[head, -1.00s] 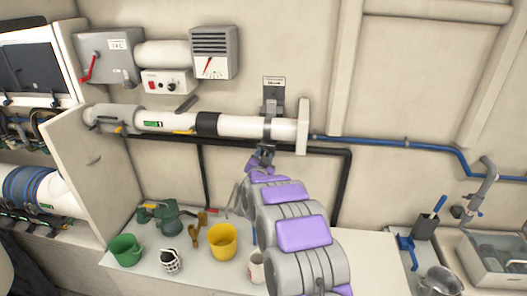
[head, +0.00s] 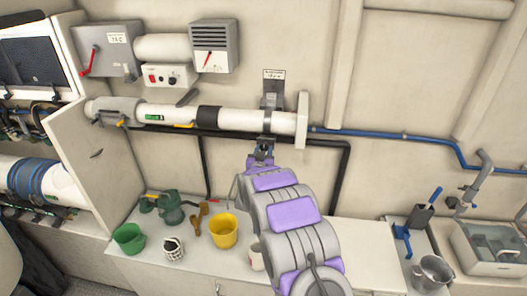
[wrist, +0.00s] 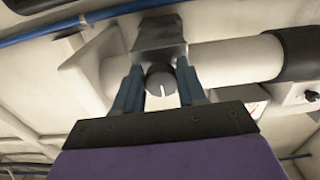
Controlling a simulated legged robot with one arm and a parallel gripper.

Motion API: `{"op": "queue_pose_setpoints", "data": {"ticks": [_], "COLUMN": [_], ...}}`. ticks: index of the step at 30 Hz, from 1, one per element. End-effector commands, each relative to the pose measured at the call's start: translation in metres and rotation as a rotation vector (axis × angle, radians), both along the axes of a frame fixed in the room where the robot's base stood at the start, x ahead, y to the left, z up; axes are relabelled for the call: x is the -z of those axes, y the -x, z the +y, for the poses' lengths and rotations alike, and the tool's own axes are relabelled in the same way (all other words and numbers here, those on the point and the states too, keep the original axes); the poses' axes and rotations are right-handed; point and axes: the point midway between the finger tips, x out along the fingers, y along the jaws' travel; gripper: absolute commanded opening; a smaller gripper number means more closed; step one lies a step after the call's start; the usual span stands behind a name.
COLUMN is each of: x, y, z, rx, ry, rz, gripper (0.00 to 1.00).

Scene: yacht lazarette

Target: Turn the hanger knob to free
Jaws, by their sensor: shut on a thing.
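The hanger knob (wrist: 161,84) is a dark round knob with a white pointer line, seen in the wrist view under the grey hanger bracket (wrist: 160,38). The pointer line stands nearly upright in that view. My gripper (wrist: 160,88) has its two blue fingers on either side of the knob and is shut on it. In the head view my gripper (head: 262,152) reaches up to the underside of the hanger (head: 272,97) on the white pipe (head: 240,121); the knob is hidden there. A small label plate (head: 273,74) sits above the bracket; its text is too small to read.
A blue pipe (head: 390,134) runs right from the white pipe's end flange (head: 302,122). A black pipe (head: 342,180) bends down behind my arm. Below, a counter (head: 365,240) holds a yellow bucket (head: 223,231), a green bucket (head: 128,238) and a white mug (head: 256,257).

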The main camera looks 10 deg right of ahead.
Motion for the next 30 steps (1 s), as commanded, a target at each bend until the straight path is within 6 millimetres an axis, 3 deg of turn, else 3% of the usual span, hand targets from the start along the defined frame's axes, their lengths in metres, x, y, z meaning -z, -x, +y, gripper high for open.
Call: {"op": "queue_pose_setpoints", "data": {"ticks": [8, 9, 16, 25, 30], "x": [-0.005, -0.005, -0.004, -0.004, -0.003], "y": [-0.001, -0.001, 0.0, 0.001, 0.013], "z": [0.001, 0.001, 0.001, 0.001, 0.006], "rx": [-0.002, -0.002, -0.001, -0.001, -0.002], "ry": [0.003, 0.003, 0.002, 0.001, 0.001], "rz": [-0.009, -0.009, -0.008, -0.007, -0.007], "gripper": [0.1, 0.41, 0.63, 0.64, 0.64]}}
